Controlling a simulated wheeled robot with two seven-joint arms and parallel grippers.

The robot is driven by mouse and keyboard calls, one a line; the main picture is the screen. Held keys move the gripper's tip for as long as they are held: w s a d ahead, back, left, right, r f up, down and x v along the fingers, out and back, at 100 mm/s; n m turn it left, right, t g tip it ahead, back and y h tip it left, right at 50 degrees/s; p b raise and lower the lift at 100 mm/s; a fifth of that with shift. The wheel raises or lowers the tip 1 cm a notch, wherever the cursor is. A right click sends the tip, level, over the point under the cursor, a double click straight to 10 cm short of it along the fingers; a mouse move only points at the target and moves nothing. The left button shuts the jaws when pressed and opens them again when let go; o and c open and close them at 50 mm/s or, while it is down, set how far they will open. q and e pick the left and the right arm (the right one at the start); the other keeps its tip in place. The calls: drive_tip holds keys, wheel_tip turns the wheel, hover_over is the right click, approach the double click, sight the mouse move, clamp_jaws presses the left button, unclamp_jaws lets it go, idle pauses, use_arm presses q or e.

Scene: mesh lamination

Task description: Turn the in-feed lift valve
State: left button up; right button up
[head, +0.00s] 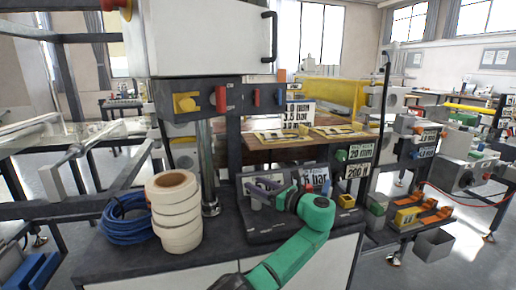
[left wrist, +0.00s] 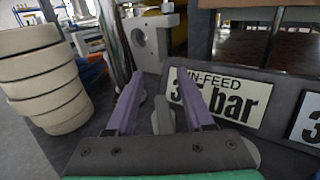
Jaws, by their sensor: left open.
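My left gripper (head: 262,189), with purple fingers on a green arm, is at the dark panel behind the bench top. In the left wrist view its fingers (left wrist: 158,95) are apart. A small grey lever-like part (left wrist: 162,116), apparently the in-feed valve handle, stands between them; I cannot tell whether either finger touches it. A white label (left wrist: 222,100) reading "IN-FEED" and "bar" is just right of the fingers, partly covered by the right one. My right gripper is not in view.
A stack of cream rolls (head: 174,212) and a blue hose coil (head: 124,220) stand left of the gripper on the dark bench top (head: 225,240). A steel post (head: 208,165) rises behind the rolls. Another label (left wrist: 307,122) is on the panel at right.

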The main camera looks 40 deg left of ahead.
use_arm(q)
wheel_tip(320, 180, up, 16)
idle(0.6)
